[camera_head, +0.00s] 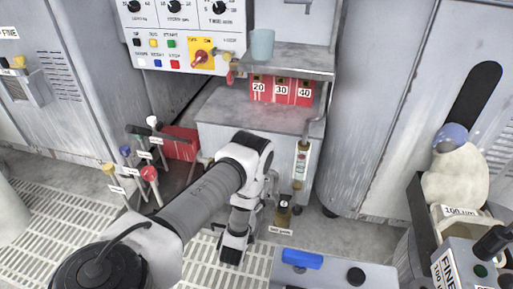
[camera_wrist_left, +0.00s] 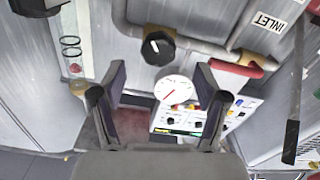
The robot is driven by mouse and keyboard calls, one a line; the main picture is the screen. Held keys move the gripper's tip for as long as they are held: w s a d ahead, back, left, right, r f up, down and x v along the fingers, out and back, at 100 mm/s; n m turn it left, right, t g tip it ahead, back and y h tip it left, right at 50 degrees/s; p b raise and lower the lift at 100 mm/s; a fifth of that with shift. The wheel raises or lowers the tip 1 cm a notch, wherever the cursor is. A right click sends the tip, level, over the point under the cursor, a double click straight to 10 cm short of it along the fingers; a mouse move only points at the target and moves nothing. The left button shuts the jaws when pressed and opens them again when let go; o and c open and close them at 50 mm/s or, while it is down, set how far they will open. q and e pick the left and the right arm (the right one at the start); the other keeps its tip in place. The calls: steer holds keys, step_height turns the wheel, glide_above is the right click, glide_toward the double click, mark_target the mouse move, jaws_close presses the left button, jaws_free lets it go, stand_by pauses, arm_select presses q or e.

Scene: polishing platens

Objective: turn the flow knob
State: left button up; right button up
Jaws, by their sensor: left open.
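A black round knob (camera_wrist_left: 158,47) with a pale mark on its face sits on a pipe fitting in the left wrist view. No readable label shows beside it, so I cannot tell for sure that it is the flow knob. A white round gauge (camera_wrist_left: 174,90) with a red needle is just below it. My left gripper (camera_wrist_left: 160,78) is open and empty, its fingers spread either side of the gauge, with the knob beyond the tips. In the head view my left gripper (camera_head: 236,246) points down near the floor grating. My right gripper is not in view.
A control panel (camera_head: 185,35) with knobs and buttons is at the top. Beside my arm stand a flow tube (camera_head: 301,160) and a brass fitting (camera_head: 283,210). Several coloured-knob levers (camera_head: 149,174) stand left. A grey box (camera_head: 330,274) with a blue handle is in front.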

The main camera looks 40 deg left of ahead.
arm_select(q)
steer(key=b+x, duration=0.2)
steer(key=x, duration=0.4)
steer(key=shift+w, duration=0.15)
steer(key=shift+w+a+r, duration=0.15)
steer(key=shift+w+a, duration=0.1)
steer(key=shift+w, duration=0.15)
steer(key=c, duration=1.2)
